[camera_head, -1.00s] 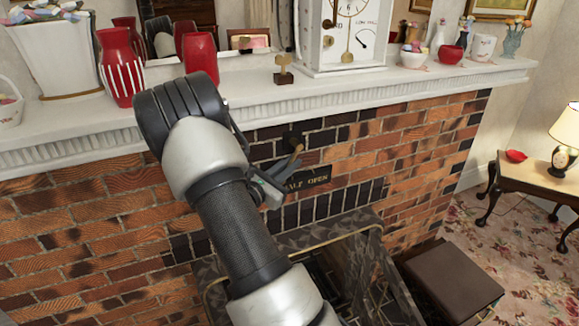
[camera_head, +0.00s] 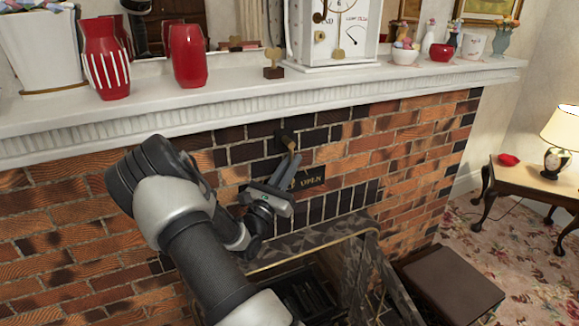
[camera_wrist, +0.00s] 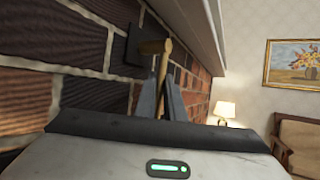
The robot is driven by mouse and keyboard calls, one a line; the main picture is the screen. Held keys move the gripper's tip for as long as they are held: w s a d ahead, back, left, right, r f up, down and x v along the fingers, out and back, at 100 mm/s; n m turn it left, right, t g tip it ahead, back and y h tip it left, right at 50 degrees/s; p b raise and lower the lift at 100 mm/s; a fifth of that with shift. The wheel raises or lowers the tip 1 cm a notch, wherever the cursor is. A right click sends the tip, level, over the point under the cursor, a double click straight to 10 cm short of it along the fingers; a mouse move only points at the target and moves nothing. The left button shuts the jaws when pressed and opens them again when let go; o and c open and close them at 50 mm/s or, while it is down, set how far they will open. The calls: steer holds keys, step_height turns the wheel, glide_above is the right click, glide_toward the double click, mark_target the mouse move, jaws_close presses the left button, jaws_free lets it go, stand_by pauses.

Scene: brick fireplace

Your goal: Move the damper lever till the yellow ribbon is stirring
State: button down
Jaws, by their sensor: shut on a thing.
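The damper lever (camera_head: 292,147) is a brass-coloured rod coming out of a dark mount (camera_head: 284,134) on the brick face under the mantel. It also shows in the wrist view (camera_wrist: 166,62), hanging down from its bent top. My gripper (camera_head: 291,163) comes from below and is shut on the lever's lower part; its two fingers (camera_wrist: 162,97) stand on either side of the rod in the wrist view. A dark plaque (camera_head: 312,180) behind the gripper is partly hidden, with "OPEN" readable. I cannot make out a yellow ribbon.
The white mantel (camera_head: 330,88) juts out above the lever, with red vases (camera_head: 187,57) and a white clock (camera_head: 335,35) on it. A patterned fireplace surround (camera_head: 355,230) lies below. A dark stool (camera_head: 450,285) and a lamp table (camera_head: 520,180) stand to the right.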

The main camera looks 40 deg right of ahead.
stand_by(0.3)
steer(key=c, duration=1.8)
jaws_free()
steer(key=shift+c, duration=0.2)
steer(key=v, duration=1.7)
steer(key=shift+a, duration=0.25)
steer(key=shift+s, duration=0.1)
